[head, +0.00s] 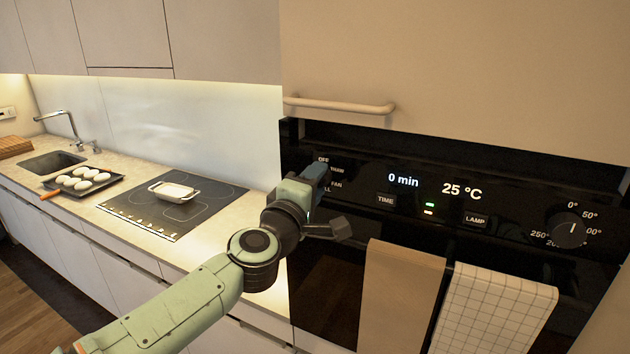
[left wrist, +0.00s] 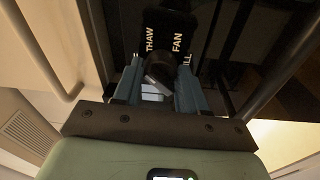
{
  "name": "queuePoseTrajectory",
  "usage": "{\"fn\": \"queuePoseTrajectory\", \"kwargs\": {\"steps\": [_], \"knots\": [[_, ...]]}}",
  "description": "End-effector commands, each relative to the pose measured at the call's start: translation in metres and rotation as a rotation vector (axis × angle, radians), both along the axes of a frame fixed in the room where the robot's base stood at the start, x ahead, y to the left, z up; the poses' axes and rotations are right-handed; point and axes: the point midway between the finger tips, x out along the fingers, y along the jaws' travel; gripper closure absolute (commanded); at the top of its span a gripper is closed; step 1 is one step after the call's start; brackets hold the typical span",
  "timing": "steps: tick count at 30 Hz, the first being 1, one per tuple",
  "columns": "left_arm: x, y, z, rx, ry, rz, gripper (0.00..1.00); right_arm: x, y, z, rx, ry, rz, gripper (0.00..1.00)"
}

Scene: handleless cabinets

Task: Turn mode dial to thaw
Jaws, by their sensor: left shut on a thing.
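The mode dial (left wrist: 160,70) is a dark round knob on the black oven panel (head: 400,178). In the left wrist view my left gripper (left wrist: 159,82) is shut on it, one finger on each side. The words THAW, FAN and part of a third label show beside the dial in that view. In the head view my left gripper (head: 318,176) is at the panel's left end and hides the dial; OFF and FAN can be read around it. I cannot tell which label the dial's mark points to. My right gripper is not in view.
The display reads 0 min and 25 °C. A temperature dial (head: 567,231) is at the panel's right. A tan towel (head: 400,295) and a checked towel (head: 493,310) hang below. A cabinet handle (head: 340,105) is above. The counter at left holds a cooktop (head: 215,197) and a tray (head: 110,181).

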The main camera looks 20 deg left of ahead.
Motion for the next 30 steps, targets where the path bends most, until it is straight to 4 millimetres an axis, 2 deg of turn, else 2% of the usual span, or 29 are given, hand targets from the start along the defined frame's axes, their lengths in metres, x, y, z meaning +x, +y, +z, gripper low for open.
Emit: {"fn": "queuePoseTrajectory", "kwargs": {"steps": [6,13,30], "knots": [[0.0014,0.0002,-0.0054,0.163,-0.017,-0.002,0.89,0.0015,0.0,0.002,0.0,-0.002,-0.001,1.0],[0.0014,0.0003,-0.0057,0.275,-0.035,-0.002,0.89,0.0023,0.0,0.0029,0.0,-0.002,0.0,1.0],[0.0015,0.0003,-0.0065,0.333,-0.044,-0.003,0.89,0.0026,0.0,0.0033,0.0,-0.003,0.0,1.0]]}}
